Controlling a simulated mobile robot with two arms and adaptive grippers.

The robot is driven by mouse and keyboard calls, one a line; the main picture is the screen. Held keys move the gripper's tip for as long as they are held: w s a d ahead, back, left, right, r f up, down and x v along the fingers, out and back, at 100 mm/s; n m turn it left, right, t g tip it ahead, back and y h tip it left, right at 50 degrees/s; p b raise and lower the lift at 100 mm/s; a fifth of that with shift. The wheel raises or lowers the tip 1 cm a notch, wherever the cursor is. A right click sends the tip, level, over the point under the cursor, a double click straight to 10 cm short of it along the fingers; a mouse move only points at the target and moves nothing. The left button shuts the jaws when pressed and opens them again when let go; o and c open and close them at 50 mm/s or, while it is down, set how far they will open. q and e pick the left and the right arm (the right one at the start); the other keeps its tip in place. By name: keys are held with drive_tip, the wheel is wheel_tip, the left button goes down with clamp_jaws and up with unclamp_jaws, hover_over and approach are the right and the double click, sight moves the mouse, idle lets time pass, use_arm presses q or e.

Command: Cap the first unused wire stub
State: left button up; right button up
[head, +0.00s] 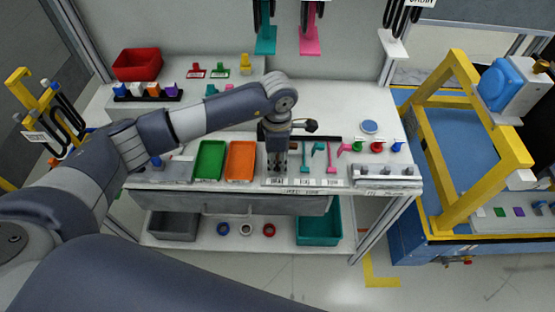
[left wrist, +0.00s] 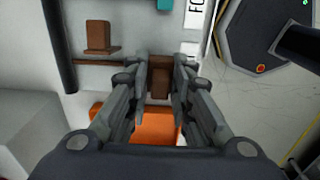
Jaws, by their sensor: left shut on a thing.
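My left gripper (head: 277,170) is over the workbench, just right of the orange tray (head: 241,160). In the left wrist view my left gripper (left wrist: 160,85) is shut on a brown block-shaped piece (left wrist: 159,83). A similar brown piece (left wrist: 98,36) stands on a flat foot beyond the fingers, apart from them. In the head view the held piece is hidden by the gripper or too small to tell. I cannot make out a wire stub for certain in either view. My right gripper is not in view.
A green tray (head: 210,160) lies left of the orange one. Teal and pink tools (head: 331,157) and small coloured parts (head: 377,147) lie right of the gripper. A yellow frame (head: 459,80) with a blue module stands farther right. A red bin (head: 138,65) sits on the raised shelf.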

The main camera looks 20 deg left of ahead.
sight(278, 159)
use_arm(q)
drive_tip(key=shift+f+b, duration=0.65)
drive_tip(key=shift+f, duration=0.15)
drive_tip(key=o, duration=0.8)
wheel_tip(278, 159, up, 12)
drive_tip(key=shift+r, duration=0.1)
